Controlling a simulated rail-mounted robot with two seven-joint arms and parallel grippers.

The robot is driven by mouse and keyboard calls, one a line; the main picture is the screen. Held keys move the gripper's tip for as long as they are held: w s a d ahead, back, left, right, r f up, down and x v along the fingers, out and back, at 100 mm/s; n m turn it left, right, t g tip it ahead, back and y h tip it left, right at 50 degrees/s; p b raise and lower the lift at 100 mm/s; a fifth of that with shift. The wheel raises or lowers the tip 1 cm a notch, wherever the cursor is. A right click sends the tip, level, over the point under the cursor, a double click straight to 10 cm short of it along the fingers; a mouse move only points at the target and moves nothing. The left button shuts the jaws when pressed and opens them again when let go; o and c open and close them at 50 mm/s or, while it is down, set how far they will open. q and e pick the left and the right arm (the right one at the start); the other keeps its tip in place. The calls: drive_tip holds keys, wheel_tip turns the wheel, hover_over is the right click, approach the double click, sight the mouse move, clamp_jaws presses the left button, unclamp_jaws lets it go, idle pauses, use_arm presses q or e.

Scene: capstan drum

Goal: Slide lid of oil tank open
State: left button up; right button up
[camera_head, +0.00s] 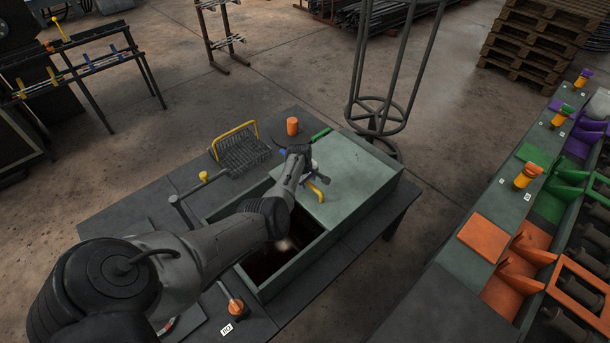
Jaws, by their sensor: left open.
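The oil tank (292,270) is a grey-green box set in a dark table. Its flat grey-green lid (358,180) covers the right and far part of the tank. The near left part is uncovered and shows a dark interior. A yellow handle (317,191) stands at the lid's left side. My left gripper (319,178) is open at the handle, above the lid. I cannot tell whether the fingers touch the handle. My left arm crosses over the opening and hides part of it. My right gripper is not in view.
A wire basket with a yellow handle (238,147) and an orange cylinder (292,126) are at the table's back. A yellow-knobbed lever (203,177) stands left of the tank. A tall metal frame (378,115) rises behind the lid. A coloured workbench (488,235) is at right.

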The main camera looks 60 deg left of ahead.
use_arm(q)
wheel_tip(320, 180, up, 13)
drive_tip(key=s+p, duration=0.2)
drive_tip(key=p, duration=0.4)
drive_tip(key=shift+s+d+r, duration=0.15)
drive_tip(key=shift+s+d, duration=0.15)
